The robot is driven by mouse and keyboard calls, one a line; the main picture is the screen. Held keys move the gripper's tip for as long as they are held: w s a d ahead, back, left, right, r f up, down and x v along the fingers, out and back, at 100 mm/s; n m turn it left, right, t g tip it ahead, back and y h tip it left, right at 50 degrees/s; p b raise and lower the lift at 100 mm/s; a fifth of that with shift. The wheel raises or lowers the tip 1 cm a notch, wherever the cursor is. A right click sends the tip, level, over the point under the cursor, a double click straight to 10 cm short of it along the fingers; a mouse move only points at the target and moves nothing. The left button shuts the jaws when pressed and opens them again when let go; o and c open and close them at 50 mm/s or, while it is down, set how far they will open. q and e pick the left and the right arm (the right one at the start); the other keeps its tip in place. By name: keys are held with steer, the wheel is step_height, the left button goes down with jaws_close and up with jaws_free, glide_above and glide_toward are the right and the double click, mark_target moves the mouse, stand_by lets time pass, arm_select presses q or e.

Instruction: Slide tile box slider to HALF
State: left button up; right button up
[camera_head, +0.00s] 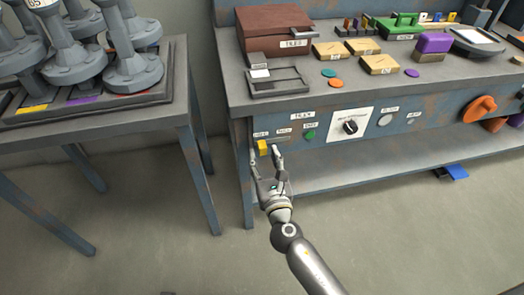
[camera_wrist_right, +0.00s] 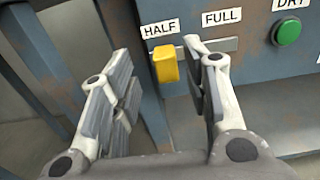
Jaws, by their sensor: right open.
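The yellow slider knob (camera_head: 263,148) sits at the left end of its slot on the blue panel front. In the right wrist view the knob (camera_wrist_right: 165,65) is just below the HALF label (camera_wrist_right: 160,29), left of the FULL label (camera_wrist_right: 222,17). My right gripper (camera_head: 264,158) is open in front of the panel. In the wrist view one finger is left of the knob and the other is close to its right; whether either touches it I cannot tell. The right finger hides part of the slot. My left gripper is not in view.
Right of the slot are a green button (camera_head: 310,135) and a black dial on a white plate (camera_head: 352,126). A brown box (camera_head: 285,28) stands on the bench above. A side table (camera_head: 180,110) with grey metal pieces stands left, with a gap between.

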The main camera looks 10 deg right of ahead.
steer(key=s, duration=0.8)
steer(key=shift+s, duration=0.3)
steer(key=shift+d, duration=0.1)
